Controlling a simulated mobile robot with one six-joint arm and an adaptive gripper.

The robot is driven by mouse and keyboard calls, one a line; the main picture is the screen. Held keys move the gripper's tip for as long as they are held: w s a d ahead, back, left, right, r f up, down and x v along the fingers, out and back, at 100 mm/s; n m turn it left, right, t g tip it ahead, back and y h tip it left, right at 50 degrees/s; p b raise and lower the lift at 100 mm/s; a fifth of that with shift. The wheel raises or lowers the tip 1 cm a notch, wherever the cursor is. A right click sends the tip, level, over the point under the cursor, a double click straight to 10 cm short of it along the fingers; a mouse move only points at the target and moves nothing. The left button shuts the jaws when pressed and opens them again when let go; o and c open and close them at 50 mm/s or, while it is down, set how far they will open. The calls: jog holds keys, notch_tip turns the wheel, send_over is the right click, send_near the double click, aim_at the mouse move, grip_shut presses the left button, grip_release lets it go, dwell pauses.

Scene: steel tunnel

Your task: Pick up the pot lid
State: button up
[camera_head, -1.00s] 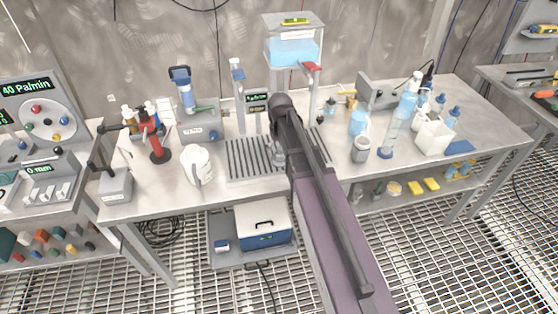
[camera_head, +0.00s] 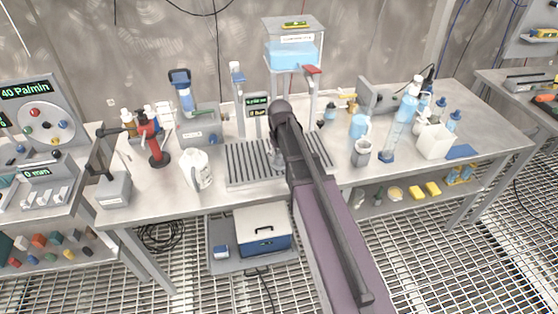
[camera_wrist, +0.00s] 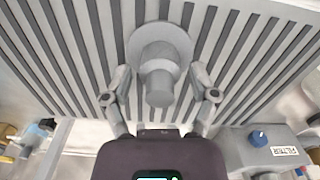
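The pot lid (camera_wrist: 150,43) is a pale grey disc with a short cylindrical knob (camera_wrist: 158,88), seen from above in the wrist view over a slatted grey tray. My gripper (camera_wrist: 160,76) is over it, with one finger left and one finger right of the lid and knob. A visible gap lies between each finger and the knob. In the head view my arm covers most of this spot. A white jug (camera_head: 198,172) with a handle stands left of the slatted tray (camera_head: 243,165).
A dispenser with blue liquid (camera_head: 290,52) stands behind the tray. A red-handled tool (camera_head: 155,145) and a grey device (camera_head: 198,132) stand to the left. Bottles, a grey cup (camera_head: 361,153) and a white container (camera_head: 433,141) stand to the right.

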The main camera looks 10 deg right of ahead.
jog(key=c, duration=0.7)
jog(key=shift+r, duration=0.15)
notch_tip(320, 180, up, 3)
jog(key=p, duration=0.3)
jog(key=shift+r+p, duration=0.2)
jog(key=shift+p, duration=0.15)
jog(key=s+r+p, duration=0.1)
jog(key=s, duration=1.5)
jog(key=shift+d+r, duration=0.15)
jog(key=shift+d, duration=0.15)
